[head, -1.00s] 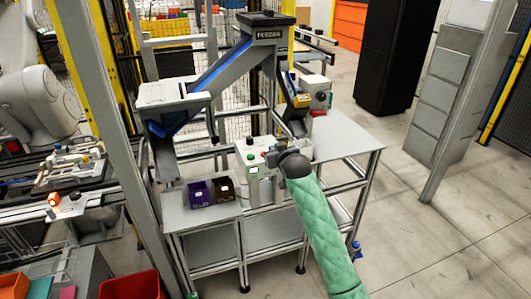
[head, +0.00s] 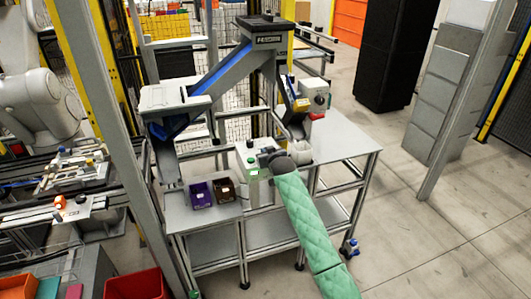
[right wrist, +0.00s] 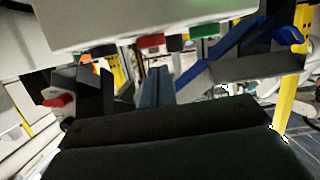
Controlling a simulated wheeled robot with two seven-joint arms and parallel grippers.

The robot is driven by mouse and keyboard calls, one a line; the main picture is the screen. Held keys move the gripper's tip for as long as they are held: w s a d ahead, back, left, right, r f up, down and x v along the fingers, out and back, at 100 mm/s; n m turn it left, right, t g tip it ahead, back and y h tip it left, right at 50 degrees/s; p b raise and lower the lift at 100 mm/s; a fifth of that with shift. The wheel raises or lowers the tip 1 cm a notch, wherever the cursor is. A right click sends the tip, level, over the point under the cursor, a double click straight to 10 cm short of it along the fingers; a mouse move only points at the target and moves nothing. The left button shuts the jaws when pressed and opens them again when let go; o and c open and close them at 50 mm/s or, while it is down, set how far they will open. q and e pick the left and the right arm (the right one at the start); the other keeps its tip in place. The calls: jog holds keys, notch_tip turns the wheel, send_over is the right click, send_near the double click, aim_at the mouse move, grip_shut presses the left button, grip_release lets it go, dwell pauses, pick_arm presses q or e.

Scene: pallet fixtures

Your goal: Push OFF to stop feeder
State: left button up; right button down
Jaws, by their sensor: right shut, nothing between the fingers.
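The feeder (head: 258,40) is a grey machine with blue chutes on a metal table. A pale control box (head: 246,173) stands at the table front, with a green button (head: 251,160) on top. My right gripper (head: 265,156), dark and shut with nothing in it, is at the box's upper right and hides part of it. In the right wrist view, the box (right wrist: 130,18) fills the top, with a red button (right wrist: 151,41), a dark one and a green one (right wrist: 205,27) along its edge. I cannot read an OFF label or tell whether the gripper touches a button. My left gripper is out of view.
A purple bin (head: 200,195) and a brown bin (head: 224,190) stand left of the control box. A grey box with a red knob (head: 320,100) is at the feeder's right. The table's right side (head: 345,140) is clear.

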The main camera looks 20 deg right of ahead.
jog(key=shift+f+p, duration=0.3)
jog(key=shift+f, duration=0.4)
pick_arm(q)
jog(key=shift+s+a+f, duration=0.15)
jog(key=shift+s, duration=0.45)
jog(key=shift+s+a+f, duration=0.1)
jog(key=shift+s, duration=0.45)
pick_arm(e)
jog(key=shift+f, duration=0.15)
